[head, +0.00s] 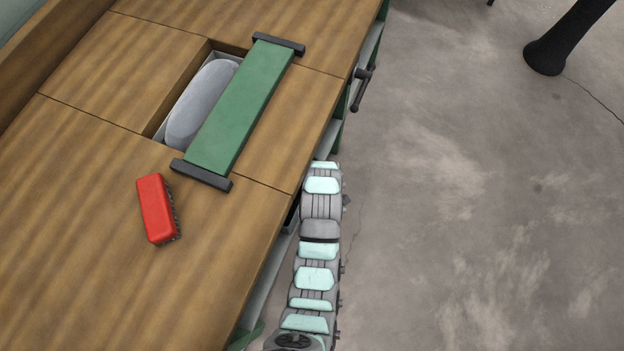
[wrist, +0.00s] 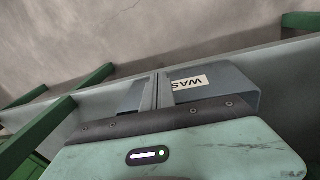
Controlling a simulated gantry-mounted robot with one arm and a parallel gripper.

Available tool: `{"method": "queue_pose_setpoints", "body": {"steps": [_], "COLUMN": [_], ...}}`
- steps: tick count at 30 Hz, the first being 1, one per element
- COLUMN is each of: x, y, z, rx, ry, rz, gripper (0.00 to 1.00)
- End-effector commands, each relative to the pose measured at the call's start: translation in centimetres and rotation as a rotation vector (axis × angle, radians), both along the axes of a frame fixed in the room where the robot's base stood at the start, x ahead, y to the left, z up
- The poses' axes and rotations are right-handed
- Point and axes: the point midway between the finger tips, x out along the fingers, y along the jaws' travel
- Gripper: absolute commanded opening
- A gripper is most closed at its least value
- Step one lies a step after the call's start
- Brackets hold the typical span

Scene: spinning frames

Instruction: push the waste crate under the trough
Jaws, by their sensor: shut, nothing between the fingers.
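The waste crate (wrist: 245,90) shows in the wrist view as a blue-grey box with a white label reading "WAS", the rest of the label being covered by my fingers. My gripper (wrist: 157,78) is shut and empty, its fingers in front of the crate's labelled face. I cannot tell whether they touch it. In the head view the trough (head: 228,57) is a pale-walled recess in the wooden bench, holding a grey rounded stone or wheel (head: 200,105). A green bridge (head: 240,110) with dark ends spans beside it. My gripper is hidden in the head view, where my arm runs along the bench's front edge.
A red brush (head: 157,208) lies on the bench top (head: 90,240). A dark handle (head: 361,88) sticks out from the bench front. Green frame bars (wrist: 40,130) and a long grey shelf or rail (wrist: 40,112) show around the crate. The concrete floor (head: 480,200) at right is mostly clear.

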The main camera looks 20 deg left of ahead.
Motion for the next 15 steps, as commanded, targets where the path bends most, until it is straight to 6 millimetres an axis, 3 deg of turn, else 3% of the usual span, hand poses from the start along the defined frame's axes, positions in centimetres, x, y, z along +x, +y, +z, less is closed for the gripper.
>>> {"method": "queue_pose_setpoints", "body": {"steps": [5,11,15], "x": [-2.6,-3.1,-3.1], "y": [-0.3,-0.4,-0.4], "z": [0.7,0.0,-1.7], "rx": [-0.042,-0.048,-0.048], "ry": [0.118,0.136,0.139], "rz": [0.067,0.078,0.077], "gripper": [0.0,0.0,0.0]}}
